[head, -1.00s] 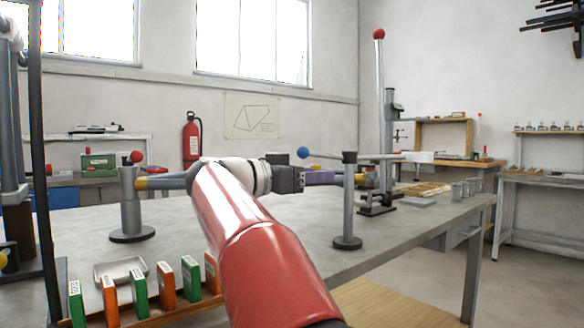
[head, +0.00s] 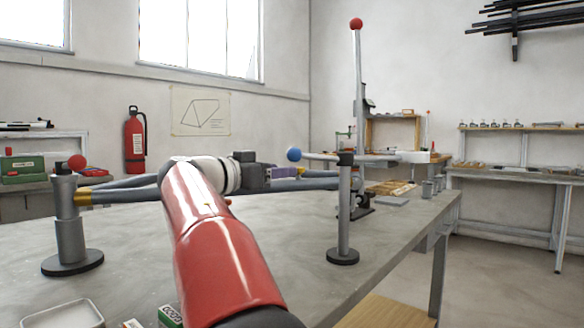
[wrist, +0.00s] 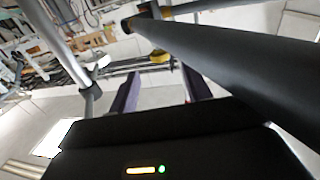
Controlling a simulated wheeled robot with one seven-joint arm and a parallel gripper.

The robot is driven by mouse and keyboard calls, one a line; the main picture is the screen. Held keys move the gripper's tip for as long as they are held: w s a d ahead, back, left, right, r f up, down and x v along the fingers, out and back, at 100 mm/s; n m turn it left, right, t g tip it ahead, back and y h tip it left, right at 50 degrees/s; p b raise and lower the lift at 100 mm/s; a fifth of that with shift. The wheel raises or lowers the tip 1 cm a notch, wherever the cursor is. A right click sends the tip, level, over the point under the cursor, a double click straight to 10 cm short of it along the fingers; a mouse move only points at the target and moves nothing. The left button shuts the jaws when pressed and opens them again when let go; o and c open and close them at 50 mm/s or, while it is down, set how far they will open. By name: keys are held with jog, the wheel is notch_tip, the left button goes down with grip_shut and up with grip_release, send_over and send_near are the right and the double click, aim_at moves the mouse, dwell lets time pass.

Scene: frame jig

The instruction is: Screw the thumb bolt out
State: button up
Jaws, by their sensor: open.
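The thumb bolt cannot be told for certain in either view. A jig holds grey frame tubes (head: 130,183) between a left post (head: 70,225) with a red ball (head: 77,162) and a right post (head: 344,215) with a blue-ball handle (head: 294,154). My gripper (head: 284,173), with purple fingers, is beside the tubes, left of the right post, and partly hidden by my arm. In the wrist view my gripper (wrist: 160,90) has its fingers apart with nothing seen between them. A large dark tube (wrist: 225,60) passes close on the right there.
The grey bench (head: 130,270) is clear in front of the left post. A white tray (head: 65,314) and a green box (head: 170,316) lie at its near edge. A tall post with a red ball (head: 356,24) stands farther back. Floor is free at the right (head: 510,270).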

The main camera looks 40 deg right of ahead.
aim_at(293, 181)
jog(key=d, duration=0.5)
jog(key=shift+s+d+p, duration=0.15)
jog(key=shift+p, duration=0.15)
jog(key=c, duration=1)
